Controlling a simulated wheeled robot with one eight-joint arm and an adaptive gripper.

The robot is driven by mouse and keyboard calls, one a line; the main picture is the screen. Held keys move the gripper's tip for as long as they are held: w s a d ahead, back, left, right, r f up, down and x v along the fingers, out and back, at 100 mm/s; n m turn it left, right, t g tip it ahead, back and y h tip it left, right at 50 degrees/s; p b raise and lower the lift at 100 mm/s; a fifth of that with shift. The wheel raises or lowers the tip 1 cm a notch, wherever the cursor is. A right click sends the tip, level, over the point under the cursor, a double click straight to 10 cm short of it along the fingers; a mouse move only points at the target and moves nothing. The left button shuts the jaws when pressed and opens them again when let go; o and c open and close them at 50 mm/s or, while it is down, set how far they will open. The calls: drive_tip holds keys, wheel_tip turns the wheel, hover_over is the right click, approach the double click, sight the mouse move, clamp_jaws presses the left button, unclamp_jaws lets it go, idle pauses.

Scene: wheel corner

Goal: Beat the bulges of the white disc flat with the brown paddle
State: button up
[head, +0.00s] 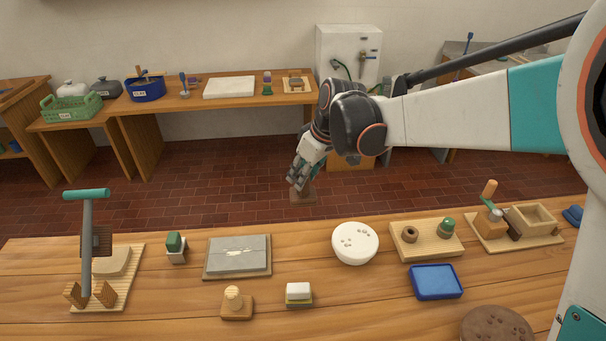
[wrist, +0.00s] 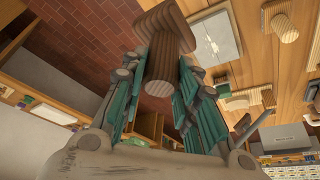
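The white disc (head: 355,243) lies on the front bench, right of the middle in the head view. Several small raised brownish spots show on its top. My gripper (head: 301,177) hangs beyond the far edge of the bench, up and left of the disc and well apart from it. It is shut on the brown paddle (head: 303,197), whose flat dark end points down in the head view. In the wrist view the paddle (wrist: 165,25) stands between the teal fingers of my gripper (wrist: 163,68), its round handle end facing the camera. I cannot make out the disc in the wrist view.
A grey slab on a board (head: 238,258) lies left of the disc. A wooden stamp (head: 236,304) and a white-and-yellow block (head: 298,296) stand nearer. Right are a blue tray (head: 435,282), a ribbed board (head: 427,248) and a brown round piece (head: 497,327). A teal-handled press (head: 87,240) stands left.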

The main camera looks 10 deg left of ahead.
drive_tip(key=c, duration=0.4)
drive_tip(key=shift+o, duration=0.3)
drive_tip(key=w+d+f+p, duration=0.1)
drive_tip(key=d+f+p, duration=0.1)
drive_tip(key=d, duration=0.6)
drive_tip(key=w+d+f+p, duration=0.2)
drive_tip(key=d, duration=0.7)
drive_tip(key=shift+w+d, duration=0.15)
drive_tip(key=shift+d+f+b, duration=0.25)
drive_tip(key=shift+f+b, duration=0.45)
drive_tip(key=shift+f, duration=0.55)
drive_tip(key=shift+d+f+b, duration=0.2)
drive_tip(key=shift+f+b, duration=0.45)
drive_tip(key=shift+f, duration=0.6)
wheel_tip(320, 180, down, 6)
drive_tip(key=b, duration=0.5)
drive_tip(key=shift+f, duration=0.1)
drive_tip(key=shift+r+p, duration=1.55)
drive_tip(key=shift+r, duration=0.85)
drive_tip(key=shift+c, duration=0.5)
